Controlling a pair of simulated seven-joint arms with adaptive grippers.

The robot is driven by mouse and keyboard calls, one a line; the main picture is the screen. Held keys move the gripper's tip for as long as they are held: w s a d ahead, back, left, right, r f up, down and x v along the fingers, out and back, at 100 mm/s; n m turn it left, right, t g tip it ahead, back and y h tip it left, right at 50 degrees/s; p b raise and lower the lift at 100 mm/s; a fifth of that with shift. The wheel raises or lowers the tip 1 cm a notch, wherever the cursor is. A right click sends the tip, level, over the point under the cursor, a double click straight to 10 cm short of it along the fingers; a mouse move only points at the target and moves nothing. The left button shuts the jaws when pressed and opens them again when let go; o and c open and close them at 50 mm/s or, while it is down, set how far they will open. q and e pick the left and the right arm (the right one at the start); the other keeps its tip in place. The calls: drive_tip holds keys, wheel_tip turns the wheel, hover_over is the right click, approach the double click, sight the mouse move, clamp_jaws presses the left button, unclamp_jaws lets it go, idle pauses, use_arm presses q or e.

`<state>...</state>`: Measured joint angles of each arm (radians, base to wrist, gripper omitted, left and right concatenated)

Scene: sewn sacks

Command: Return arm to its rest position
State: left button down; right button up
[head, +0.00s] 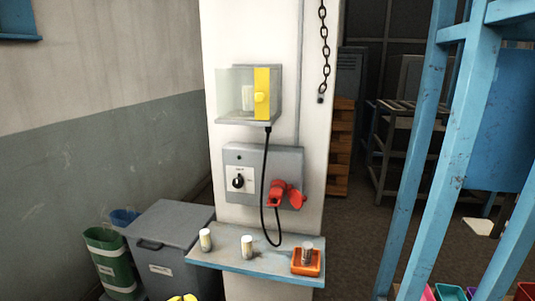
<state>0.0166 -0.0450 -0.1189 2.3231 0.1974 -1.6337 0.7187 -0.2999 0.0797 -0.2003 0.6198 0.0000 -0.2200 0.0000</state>
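Neither of my arms nor my grippers shows in the head view. The head view faces a white pillar (244,28) with a wall box (272,105) that has a clear cover and a yellow strip. Below it is a grey switch panel (238,157) with a black rotary knob (238,182) and a red socket (279,193). A black cable (266,170) hangs from the box in a loop down to the socket area.
A blue-grey shelf (225,262) holds two pale cylinders (205,240) (247,246) and an orange tray (306,269) with another cylinder (307,252) in it. Grey and green bins (172,228) (110,262) stand left. A blue frame (413,160) stands right. A yellow object (183,298) is cut off below.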

use_arm(q)
drive_tip(key=s+a+f+m+g+y, duration=0.1)
drive_tip(key=s+a+f+m, duration=0.25)
drive_tip(key=s, duration=0.45)
drive_tip(key=s+a+f+m+g+y, duration=0.1)
drive_tip(key=s+a+f+m+g, duration=0.15)
drive_tip(key=s+f, duration=0.45)
drive_tip(key=s+a+f+m+g, duration=0.1)
drive_tip(key=s+a+f+m, duration=0.2)
drive_tip(key=s, duration=0.7)
drive_tip(key=s+d+f+g+h, duration=0.1)
drive_tip(key=s+d+f, duration=0.15)
drive_tip(key=f, duration=1.35)
drive_tip(key=s+d+f+g+h, duration=0.15)
drive_tip(key=d+f, duration=0.25)
drive_tip(key=f, duration=1.1)
drive_tip(key=s+f+n+g+h, duration=0.1)
drive_tip(key=s+f+n+g, duration=0.1)
drive_tip(key=s+f, duration=1.8)
drive_tip(key=shift+s+a+n+g+h, duration=0.2)
drive_tip(key=shift+s+n+g+h, duration=0.1)
drive_tip(key=shift+g+h, duration=0.1)
drive_tip(key=shift+w+f, duration=0.1)
